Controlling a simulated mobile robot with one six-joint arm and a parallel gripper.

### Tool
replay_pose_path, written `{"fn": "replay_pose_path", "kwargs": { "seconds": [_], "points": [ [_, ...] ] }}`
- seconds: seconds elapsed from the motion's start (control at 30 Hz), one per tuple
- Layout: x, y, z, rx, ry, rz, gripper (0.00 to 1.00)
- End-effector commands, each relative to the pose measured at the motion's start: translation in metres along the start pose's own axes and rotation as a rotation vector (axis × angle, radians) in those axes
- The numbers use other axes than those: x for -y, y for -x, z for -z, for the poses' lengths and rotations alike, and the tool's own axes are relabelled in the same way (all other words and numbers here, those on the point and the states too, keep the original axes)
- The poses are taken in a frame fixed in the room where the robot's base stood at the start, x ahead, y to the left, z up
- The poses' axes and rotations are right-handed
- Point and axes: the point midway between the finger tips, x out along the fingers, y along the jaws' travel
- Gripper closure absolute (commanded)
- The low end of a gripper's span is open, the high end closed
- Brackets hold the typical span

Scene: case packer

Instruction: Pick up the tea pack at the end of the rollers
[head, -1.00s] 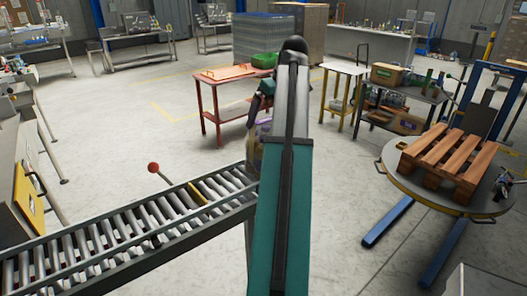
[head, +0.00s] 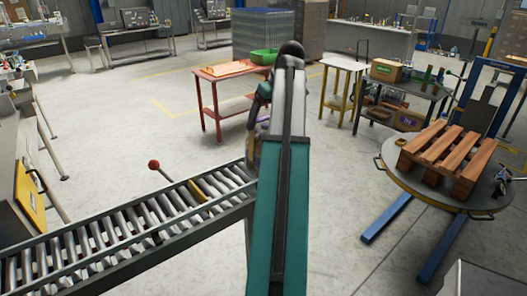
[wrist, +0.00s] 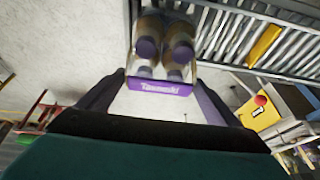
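My gripper (wrist: 161,80) has one dark finger on each side of the band. The fingertips are close to the pack's sides, and I cannot tell whether they press on it. In the head view the pack (head: 257,145) is mostly hidden behind my arm, at the far right end of the rollers (head: 150,215). Whether it rests on the rollers is hidden.
A red knob (head: 154,165) stands behind the conveyor, and a yellow bar (head: 197,191) lies across the rollers. A red table (head: 235,108) is behind the conveyor's end. A wooden pallet (head: 455,155) sits on a round turntable at right. Floor between conveyor and turntable is clear.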

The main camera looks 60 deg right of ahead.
Motion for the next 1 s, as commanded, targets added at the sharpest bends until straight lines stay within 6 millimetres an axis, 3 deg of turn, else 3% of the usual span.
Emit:
{"fn": "replay_pose_path", "kwargs": {
  "seconds": [0.03, 0.17, 0.2, 0.63, 1.0],
  "points": [
    [0.0, 0.0, 0.0, 0.0, 0.0, 0.0, 0.27],
    [0.0, 0.0, 0.0, 0.0, 0.0, 0.001, 0.49],
    [0.001, 0.002, 0.001, -0.003, 0.001, 0.0, 0.5],
    [0.0, 0.004, 0.003, -0.004, 0.002, -0.001, 0.5],
    [0.001, 0.022, 0.011, -0.005, 0.003, -0.001, 0.5]
  ]
}}
